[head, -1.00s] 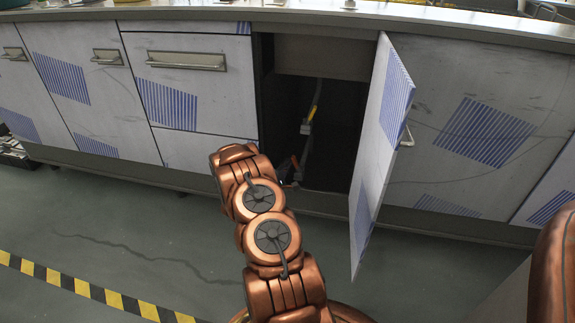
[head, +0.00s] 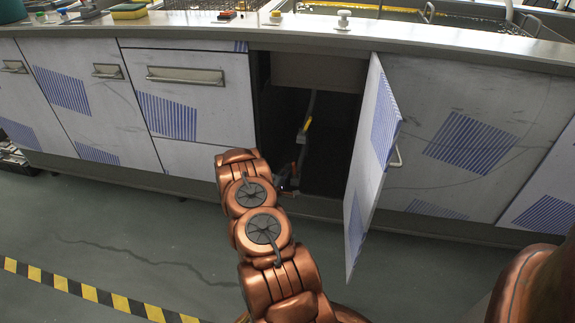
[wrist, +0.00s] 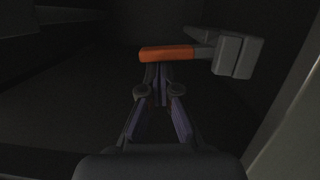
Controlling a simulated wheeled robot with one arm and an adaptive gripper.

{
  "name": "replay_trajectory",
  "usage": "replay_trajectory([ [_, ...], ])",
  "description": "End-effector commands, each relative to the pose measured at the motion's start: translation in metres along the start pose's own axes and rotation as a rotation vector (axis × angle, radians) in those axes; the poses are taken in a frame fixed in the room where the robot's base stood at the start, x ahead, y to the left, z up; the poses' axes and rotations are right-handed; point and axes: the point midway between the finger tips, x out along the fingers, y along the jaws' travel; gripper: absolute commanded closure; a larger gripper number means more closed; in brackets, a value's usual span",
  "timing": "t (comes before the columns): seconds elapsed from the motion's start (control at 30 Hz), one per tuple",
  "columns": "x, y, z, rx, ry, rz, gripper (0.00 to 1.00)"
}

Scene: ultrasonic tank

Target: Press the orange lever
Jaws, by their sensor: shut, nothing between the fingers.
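The orange lever (wrist: 167,54) lies roughly level in the upper middle of the wrist view. Its right end joins a grey valve body (wrist: 237,54). My gripper (wrist: 160,74) is shut and empty, with its fingertips at the lever's left half and just below it in the picture. I cannot tell whether they touch it. In the head view my gripper (head: 287,181) is a small dark shape at the lower left of the open cabinet, partly hidden by my copper arm. The lever cannot be made out clearly there.
The open cabinet door (head: 372,165) stands out to the right of my arm. A pipe with a yellow part (head: 306,128) hangs inside the dark cabinet. The counter (head: 450,42) runs above, with a sponge (head: 129,12) on it.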

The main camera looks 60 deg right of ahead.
Motion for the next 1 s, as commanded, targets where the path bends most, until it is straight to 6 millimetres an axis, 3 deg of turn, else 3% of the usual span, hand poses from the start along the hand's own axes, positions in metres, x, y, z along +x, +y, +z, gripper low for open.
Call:
replay_trajectory([
  [0.03, 0.0, 0.007, 0.002, 0.022, 0.0, -0.007, 1.0],
  [0.4, 0.002, 0.009, 0.015, 0.249, 0.003, -0.065, 1.0],
  [0.67, 0.002, 0.004, 0.013, 0.256, 0.004, -0.066, 1.0],
  [0.83, -0.011, 0.006, 0.013, 0.255, 0.005, -0.067, 1.0],
  [1.0, -0.038, 0.009, 0.015, 0.254, 0.001, -0.067, 1.0],
])
